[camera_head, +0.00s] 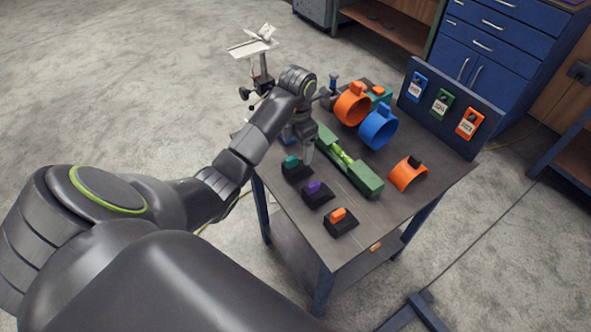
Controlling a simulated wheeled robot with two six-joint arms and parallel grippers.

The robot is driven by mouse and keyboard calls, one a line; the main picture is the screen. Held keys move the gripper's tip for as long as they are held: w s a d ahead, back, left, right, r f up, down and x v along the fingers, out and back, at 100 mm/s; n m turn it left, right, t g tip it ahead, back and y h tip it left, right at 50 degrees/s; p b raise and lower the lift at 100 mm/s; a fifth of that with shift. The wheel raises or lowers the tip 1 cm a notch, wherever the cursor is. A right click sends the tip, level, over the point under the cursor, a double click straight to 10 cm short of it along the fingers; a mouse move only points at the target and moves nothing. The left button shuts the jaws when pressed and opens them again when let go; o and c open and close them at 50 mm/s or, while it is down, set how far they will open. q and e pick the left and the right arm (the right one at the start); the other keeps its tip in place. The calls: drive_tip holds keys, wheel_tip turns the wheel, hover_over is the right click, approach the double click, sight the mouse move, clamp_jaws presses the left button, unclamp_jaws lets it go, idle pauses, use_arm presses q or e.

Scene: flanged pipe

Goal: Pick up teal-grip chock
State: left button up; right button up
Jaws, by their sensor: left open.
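The teal-grip chock (293,165) is a black wedge with a teal block on top. It sits near the left edge of the table (372,228), the farthest back in a row of chocks. My left gripper (308,158) is open and points down just behind and to the right of the teal grip. From this view I cannot tell whether a finger touches the chock. The purple-grip chock (315,192) and the orange-grip chock (341,221) stand in front of it. My right gripper is not in view.
A long green fixture (365,180) lies right of the chocks. Orange (352,106) and blue (378,128) rings stand behind it, and an orange half-shell (407,174) lies to the right. A tagged panel (452,110) lines the right edge.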

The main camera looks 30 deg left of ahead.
sight(296, 156)
use_arm(q)
drive_tip(key=shift+s+f+b, duration=0.15)
drive_tip(key=shift+f+b, duration=0.85)
drive_tip(key=shift+f, duration=0.5)
drive_tip(key=shift+s+f+b, duration=0.2)
drive_tip(key=shift+f+b, duration=0.15)
drive_tip(key=shift+f, duration=0.25)
drive_tip(key=shift+s+f+b, duration=0.15)
drive_tip(key=shift+f+b, duration=0.15)
drive_tip(key=shift+f, duration=0.3)
drive_tip(key=shift+w+f+p, duration=0.1)
drive_tip(key=shift+f+p, duration=0.4)
drive_tip(key=shift+f, duration=0.35)
drive_tip(key=c, duration=1.2)
drive_tip(key=shift+r, duration=0.15)
